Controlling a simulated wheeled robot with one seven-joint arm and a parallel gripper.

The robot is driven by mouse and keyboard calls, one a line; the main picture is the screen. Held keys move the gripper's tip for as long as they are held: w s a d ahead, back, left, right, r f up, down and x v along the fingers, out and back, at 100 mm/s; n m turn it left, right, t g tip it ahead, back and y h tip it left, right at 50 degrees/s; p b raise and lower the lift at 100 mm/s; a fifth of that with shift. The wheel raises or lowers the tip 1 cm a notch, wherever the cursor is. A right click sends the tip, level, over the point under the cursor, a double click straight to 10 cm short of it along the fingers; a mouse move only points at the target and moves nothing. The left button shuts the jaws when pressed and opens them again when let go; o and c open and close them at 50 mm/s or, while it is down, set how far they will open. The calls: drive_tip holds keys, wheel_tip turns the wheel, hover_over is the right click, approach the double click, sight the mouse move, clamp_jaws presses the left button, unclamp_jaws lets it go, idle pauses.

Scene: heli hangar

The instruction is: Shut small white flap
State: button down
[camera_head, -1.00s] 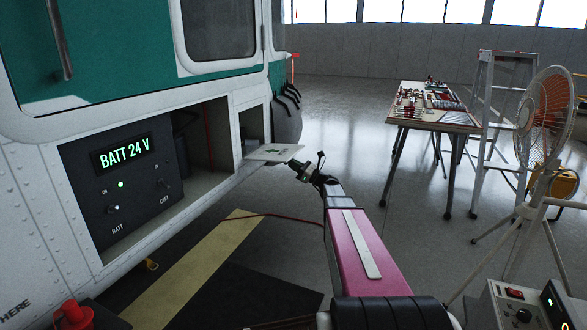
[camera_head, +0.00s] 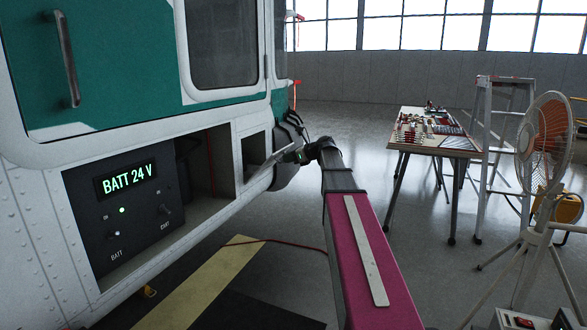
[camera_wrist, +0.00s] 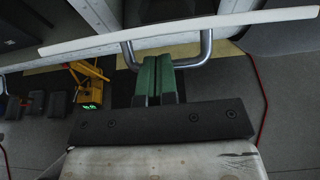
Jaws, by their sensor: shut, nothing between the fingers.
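The small white flap (camera_head: 270,163) hangs on the side of the helicopter, at the right end of the lower opening. It slants upward and outward, partly open. My gripper (camera_head: 299,156) is at the flap's outer end in the head view, its fingers small and hard to make out. In the wrist view the flap (camera_wrist: 180,34) shows as a thin pale strip seen nearly edge-on. The green fingers of my gripper (camera_wrist: 158,60) are together and empty just below it. A U-shaped metal bar (camera_wrist: 207,48) shows around the fingertips. Exact contact is unclear.
A battery panel (camera_head: 125,205) sits in the open bay left of the flap. A table with small parts (camera_head: 465,143), a stepladder (camera_head: 487,150) and a fan (camera_head: 545,140) stand to the right.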

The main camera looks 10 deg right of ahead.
drive_tip(key=w+a+r+g+h, duration=0.1)
drive_tip(key=a+r, duration=0.1)
drive_tip(key=w+a+r+g+h, duration=0.1)
drive_tip(key=w+a+r+h, duration=0.1)
drive_tip(key=w+a+r+g+h, duration=0.1)
drive_tip(key=a+r, duration=0.1)
drive_tip(key=shift+w+r+h, duration=0.2)
drive_tip(key=shift+w+h, duration=0.1)
drive_tip(key=shift+h, duration=0.1)
drive_tip(key=shift+w+a+r+g, duration=0.1)
drive_tip(key=shift+w+a+g, duration=0.05)
drive_tip(key=shift+a+g, duration=0.15)
drive_tip(key=shift+w+a+r, duration=0.3)
drive_tip(key=shift+w+a, duration=0.15)
drive_tip(key=shift+a, duration=0.35)
